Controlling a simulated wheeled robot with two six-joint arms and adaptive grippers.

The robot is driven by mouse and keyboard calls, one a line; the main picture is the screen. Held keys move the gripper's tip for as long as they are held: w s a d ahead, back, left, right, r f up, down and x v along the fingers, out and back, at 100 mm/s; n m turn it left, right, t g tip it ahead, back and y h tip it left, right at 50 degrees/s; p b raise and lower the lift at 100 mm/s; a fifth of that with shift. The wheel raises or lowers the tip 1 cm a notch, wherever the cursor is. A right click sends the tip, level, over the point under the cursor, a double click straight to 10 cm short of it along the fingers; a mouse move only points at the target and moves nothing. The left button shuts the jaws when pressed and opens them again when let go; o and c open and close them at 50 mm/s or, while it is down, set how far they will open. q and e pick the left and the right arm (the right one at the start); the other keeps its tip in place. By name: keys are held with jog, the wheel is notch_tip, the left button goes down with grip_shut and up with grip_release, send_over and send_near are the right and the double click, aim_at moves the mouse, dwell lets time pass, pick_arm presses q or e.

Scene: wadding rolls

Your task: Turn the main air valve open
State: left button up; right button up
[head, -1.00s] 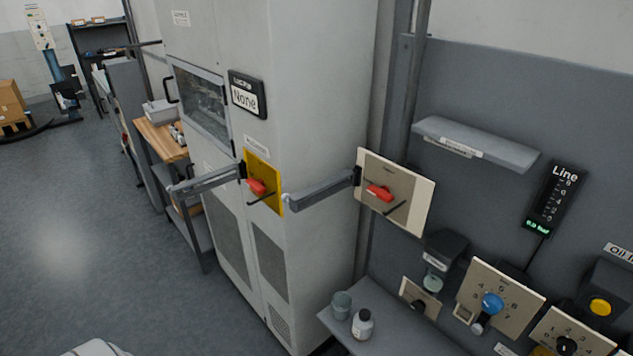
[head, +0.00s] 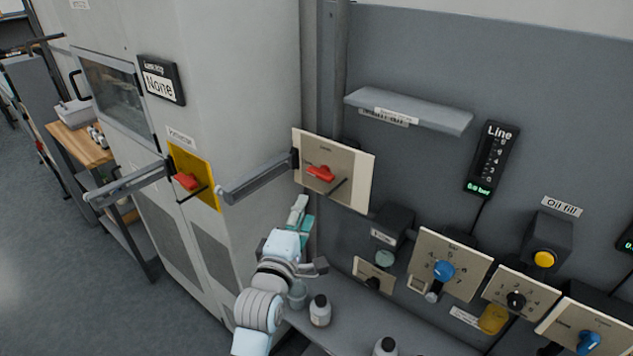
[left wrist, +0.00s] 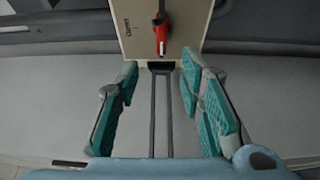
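No label that I can read names the main air valve. A red handle (head: 320,173) sits on a cream panel (head: 361,180), and another red handle (head: 187,181) sits on a yellow panel (head: 207,190). A blue knob (head: 444,271) is on a lower cream plate. My left gripper (head: 311,240) is open and empty, below the red handle's cream panel and apart from it. In the left wrist view the red handle (left wrist: 161,40) lies ahead, beyond the open fingers (left wrist: 160,68). My right gripper is not in view.
Grey arms (head: 258,180) stick out beside both red-handled panels. A shelf (head: 410,110) and a line gauge (head: 491,160) reading 0.0 bar are on the wall. A white bottle (head: 320,311) and a grey cup (head: 297,295) stand on the ledge below my gripper.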

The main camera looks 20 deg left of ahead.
aim_at(318, 177)
pick_arm(q)
jog(key=w, duration=1.2)
jog(key=shift+w+f+b, duration=0.25)
jog(key=shift+w+b, duration=0.1)
jog(key=shift+b, duration=0.05)
jog(key=shift+w+r, duration=0.1)
jog(key=shift+w, duration=0.4)
jog(key=shift+s, duration=0.1)
jog(key=shift+c, duration=0.6)
grip_shut()
